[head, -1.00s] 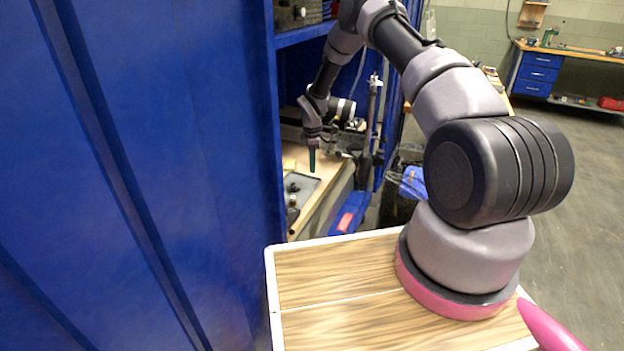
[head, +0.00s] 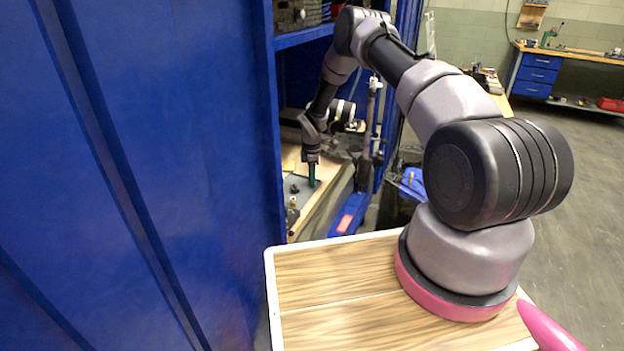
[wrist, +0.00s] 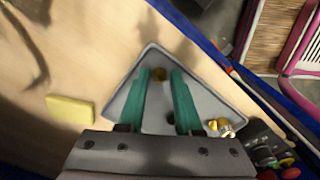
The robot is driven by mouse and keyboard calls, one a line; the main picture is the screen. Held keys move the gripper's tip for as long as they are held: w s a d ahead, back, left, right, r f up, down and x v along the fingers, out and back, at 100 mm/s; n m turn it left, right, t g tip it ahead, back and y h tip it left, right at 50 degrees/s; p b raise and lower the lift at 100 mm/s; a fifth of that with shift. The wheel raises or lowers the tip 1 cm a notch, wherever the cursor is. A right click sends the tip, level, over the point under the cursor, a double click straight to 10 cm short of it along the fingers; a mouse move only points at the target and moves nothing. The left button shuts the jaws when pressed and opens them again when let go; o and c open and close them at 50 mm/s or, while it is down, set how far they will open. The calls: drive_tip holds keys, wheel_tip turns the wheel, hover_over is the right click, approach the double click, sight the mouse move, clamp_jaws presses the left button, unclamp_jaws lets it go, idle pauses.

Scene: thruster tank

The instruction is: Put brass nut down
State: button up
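The brass nut (wrist: 158,74) is a small round golden-brown piece between the tips of my gripper's two green fingers (wrist: 161,76) in the wrist view. My gripper is shut on it, low over a grey tray (wrist: 200,97) with a raised rim. Whether the nut touches the tray is hard to tell. In the head view my gripper (head: 312,180) points down at the tray (head: 300,189) inside the blue cabinet; the nut is too small to make out there.
Small brass and pale parts (wrist: 222,126) lie on the tray's right side. A yellow block (wrist: 70,110) lies on the wooden surface left of the tray. Dark items with red knobs (wrist: 280,160) sit at the lower right. A blue cabinet wall (head: 277,130) stands close left of my arm.

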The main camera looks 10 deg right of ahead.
wheel_tip(320, 180, up, 8)
idle(0.6)
drive_tip(key=shift+f, duration=0.15)
